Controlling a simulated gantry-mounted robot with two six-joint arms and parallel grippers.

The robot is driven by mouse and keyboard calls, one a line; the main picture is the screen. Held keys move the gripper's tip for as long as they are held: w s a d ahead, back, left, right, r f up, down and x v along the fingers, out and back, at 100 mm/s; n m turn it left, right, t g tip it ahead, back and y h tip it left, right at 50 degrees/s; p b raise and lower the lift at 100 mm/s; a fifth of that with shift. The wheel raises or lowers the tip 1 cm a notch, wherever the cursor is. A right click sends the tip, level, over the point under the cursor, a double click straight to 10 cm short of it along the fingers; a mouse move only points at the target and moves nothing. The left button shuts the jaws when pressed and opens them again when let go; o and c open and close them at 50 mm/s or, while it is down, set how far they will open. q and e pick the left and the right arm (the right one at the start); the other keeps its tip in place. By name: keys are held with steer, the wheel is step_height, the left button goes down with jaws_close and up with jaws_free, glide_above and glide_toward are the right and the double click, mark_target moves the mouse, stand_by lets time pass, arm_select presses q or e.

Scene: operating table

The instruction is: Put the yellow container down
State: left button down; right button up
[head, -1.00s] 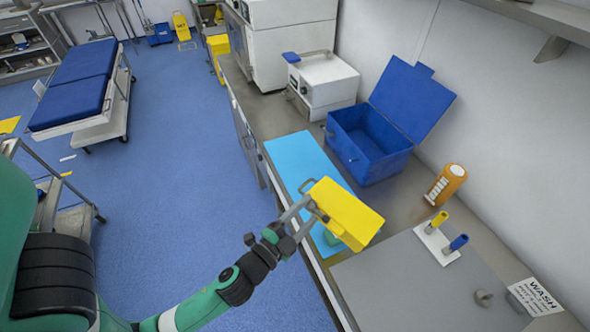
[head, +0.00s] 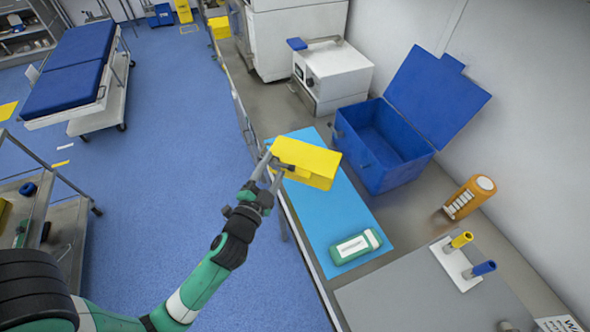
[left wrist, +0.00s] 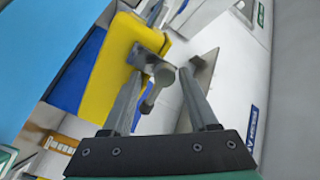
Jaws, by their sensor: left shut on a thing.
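The yellow container (head: 307,160) is a box held over the far part of the light blue mat (head: 343,212) on the counter. It also shows in the left wrist view (left wrist: 110,75), with a grey handle between the fingers. My left gripper (head: 271,163) is shut on that handle, at the container's left side. In the left wrist view, the gripper's fingers (left wrist: 158,98) show on both sides of the handle. I cannot tell whether the container's underside touches the mat. My right gripper is not in view.
An open blue box (head: 372,150) stands right of the mat. A green-and-white case (head: 356,246) lies on the mat's near part. An orange bottle (head: 469,197) and a holder with yellow and blue tubes (head: 463,265) are at the right. The mat's middle is clear.

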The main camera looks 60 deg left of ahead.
arm_select(q)
steer(key=w+a, duration=0.1)
steer(key=w+a+f, duration=0.2)
steer(key=shift+a, duration=0.25)
steer(key=w+a+f+b, duration=0.1)
steer(key=f, duration=0.1)
steer(key=w+a+f+b, duration=0.2)
steer(key=f+b, duration=0.1)
steer(key=shift+w+a+f, duration=0.3)
steer(key=shift+a, duration=0.1)
steer(key=shift+w+a, duration=0.1)
steer(key=shift+w, duration=0.05)
steer(key=shift+w+a+f+b, duration=0.1)
steer(key=shift+f+b, duration=0.7)
steer(key=shift+f, duration=0.25)
steer(key=shift+w+a+f+b, duration=0.1)
steer(key=shift+f+b, duration=0.65)
steer(key=shift+f, duration=0.25)
steer(key=shift+c, duration=0.8)
jaws_free()
steer(key=shift+r, duration=0.1)
